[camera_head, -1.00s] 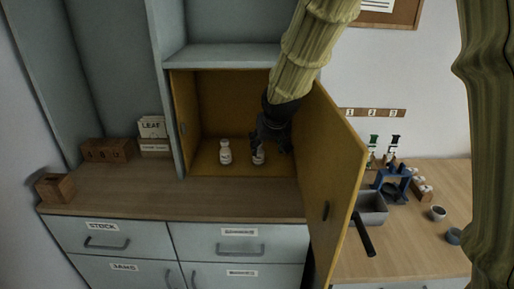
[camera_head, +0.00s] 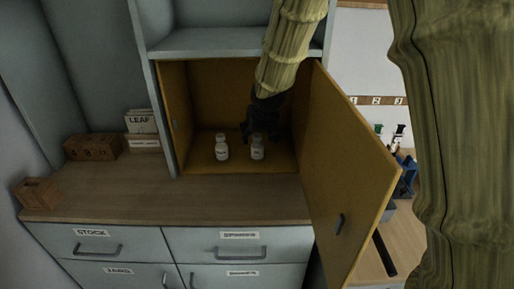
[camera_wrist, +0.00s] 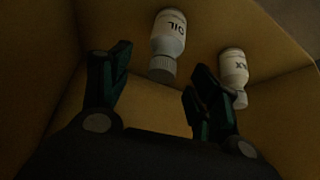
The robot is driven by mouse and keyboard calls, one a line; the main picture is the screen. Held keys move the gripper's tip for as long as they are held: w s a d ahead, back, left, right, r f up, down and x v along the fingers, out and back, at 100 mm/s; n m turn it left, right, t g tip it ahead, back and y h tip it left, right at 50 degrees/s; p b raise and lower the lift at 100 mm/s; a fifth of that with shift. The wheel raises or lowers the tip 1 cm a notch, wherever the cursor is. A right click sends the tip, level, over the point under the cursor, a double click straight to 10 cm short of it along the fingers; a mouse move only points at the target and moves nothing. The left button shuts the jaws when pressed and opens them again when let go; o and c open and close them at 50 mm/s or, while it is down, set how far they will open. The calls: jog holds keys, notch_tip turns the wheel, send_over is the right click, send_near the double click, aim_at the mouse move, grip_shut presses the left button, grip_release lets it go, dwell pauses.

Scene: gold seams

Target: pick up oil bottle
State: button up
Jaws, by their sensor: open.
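The oil bottle (camera_wrist: 168,38) is small and white with a grey cap. It appears upside down in the wrist view, between and beyond my two fingers. In the head view the oil bottle (camera_head: 257,149) is the right one of two bottles standing upright on the floor of the open yellow cabinet. My gripper (camera_head: 260,128) is inside the cabinet, just above and around the top of the oil bottle in the picture. Its dark fingers are apart, with nothing between them in the wrist view. I cannot tell the exact depth gap.
A similar bottle marked WAX (camera_wrist: 233,70) stands close beside the oil bottle; it is the left bottle (camera_head: 222,148) in the head view. The open cabinet door (camera_head: 350,165) stands to the right of my arm. The wooden counter (camera_head: 170,198) in front is clear.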

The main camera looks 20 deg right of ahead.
aim_at(256, 141)
jog(key=shift+p+x, duration=0.6)
jog(key=shift+x, duration=2.1)
jog(key=shift+s+a+f, duration=0.1)
jog(key=shift+s+f, duration=0.05)
jog(key=c, duration=1.2)
